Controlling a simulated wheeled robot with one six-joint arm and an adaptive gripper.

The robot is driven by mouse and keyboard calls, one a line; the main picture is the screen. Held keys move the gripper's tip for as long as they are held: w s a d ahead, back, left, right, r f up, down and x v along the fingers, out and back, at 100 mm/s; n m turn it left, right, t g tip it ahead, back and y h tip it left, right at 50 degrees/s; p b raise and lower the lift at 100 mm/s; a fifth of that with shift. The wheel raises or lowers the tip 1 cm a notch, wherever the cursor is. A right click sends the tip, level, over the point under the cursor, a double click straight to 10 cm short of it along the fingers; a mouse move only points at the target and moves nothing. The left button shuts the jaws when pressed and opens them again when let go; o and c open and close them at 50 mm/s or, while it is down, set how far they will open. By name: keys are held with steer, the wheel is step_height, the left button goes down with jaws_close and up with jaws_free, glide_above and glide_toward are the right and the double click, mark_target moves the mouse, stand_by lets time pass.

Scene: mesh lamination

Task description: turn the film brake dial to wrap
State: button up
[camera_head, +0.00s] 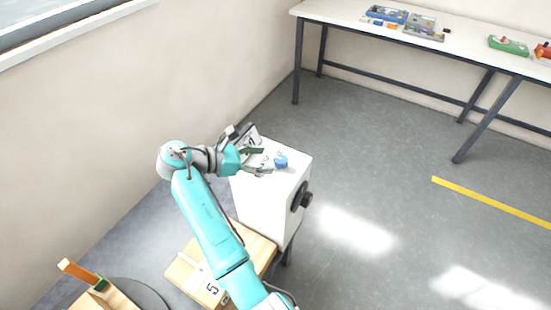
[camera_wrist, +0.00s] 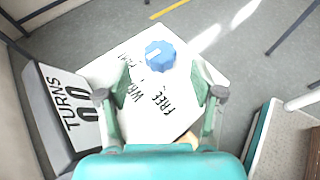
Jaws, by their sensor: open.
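The blue film brake dial (camera_wrist: 160,55) sits on top of a white box (camera_head: 268,205). It has a white mark on its left side in the wrist view, and it also shows in the head view (camera_head: 281,161). Black lettering on the box top reads FREE and WRAP, with another word near the dial partly unreadable. My gripper (camera_wrist: 162,88) is open and empty. Its two fingers are spread to either side, and the dial appears just beyond the tips, between them. In the head view my gripper (camera_head: 266,160) is just left of the dial. I see no contact.
A counter panel (camera_wrist: 70,110) reading TURNS 00 stands at the left of the box top. A black knob (camera_head: 303,198) sticks out of the box's side. A wooden block (camera_head: 185,268) lies below. A long table (camera_head: 470,57) with parts stands at the back right.

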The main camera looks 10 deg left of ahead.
steer(key=v, duration=0.5)
steer(key=shift+s+a+r, duration=0.1)
steer(key=shift+s+a, duration=0.1)
steer(key=shift+a, duration=0.05)
